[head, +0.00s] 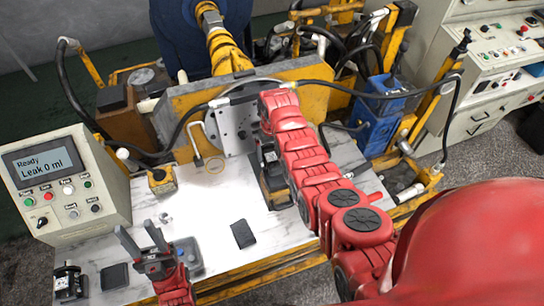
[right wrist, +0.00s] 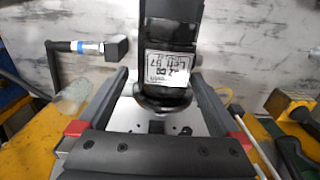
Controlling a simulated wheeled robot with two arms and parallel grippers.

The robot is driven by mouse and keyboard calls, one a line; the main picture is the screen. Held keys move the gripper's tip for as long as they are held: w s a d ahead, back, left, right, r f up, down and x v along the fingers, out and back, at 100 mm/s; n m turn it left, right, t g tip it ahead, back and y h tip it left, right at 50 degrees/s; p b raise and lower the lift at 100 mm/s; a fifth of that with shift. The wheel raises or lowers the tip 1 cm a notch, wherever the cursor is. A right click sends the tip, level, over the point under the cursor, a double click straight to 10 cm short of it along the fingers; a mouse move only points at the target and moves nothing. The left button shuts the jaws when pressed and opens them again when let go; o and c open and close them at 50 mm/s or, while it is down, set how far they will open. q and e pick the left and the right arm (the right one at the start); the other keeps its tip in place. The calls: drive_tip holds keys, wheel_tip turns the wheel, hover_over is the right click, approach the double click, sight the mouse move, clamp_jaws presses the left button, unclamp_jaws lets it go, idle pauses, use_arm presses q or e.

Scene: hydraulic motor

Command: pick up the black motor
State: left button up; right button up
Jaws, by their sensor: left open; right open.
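A black motor (right wrist: 170,35) with a white label stands between the fingers of my right gripper (right wrist: 160,82) in the right wrist view. Its round flange lies by a grey metal plate (right wrist: 120,118). The fingers are apart, one on each side, and I see no clear contact. In the head view a dark body (head: 270,160) on a yellow stand shows beside my right arm, which hides most of that gripper. Another small black motor (head: 68,282) stands at the table's lower left. My left gripper (head: 140,234) is open and empty above the table front.
A control box (head: 62,185) reading "Leak 0 ml" stands at the left. A black pad (head: 243,234) and a dark square pad (head: 114,276) lie on the table (head: 215,205). A yellow frame with a round-holed plate (head: 232,128) and hoses stands behind. The table's middle is largely clear.

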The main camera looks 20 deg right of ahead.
drive_tip(key=shift+f, duration=0.3)
drive_tip(key=shift+r, duration=0.1)
clamp_jaws()
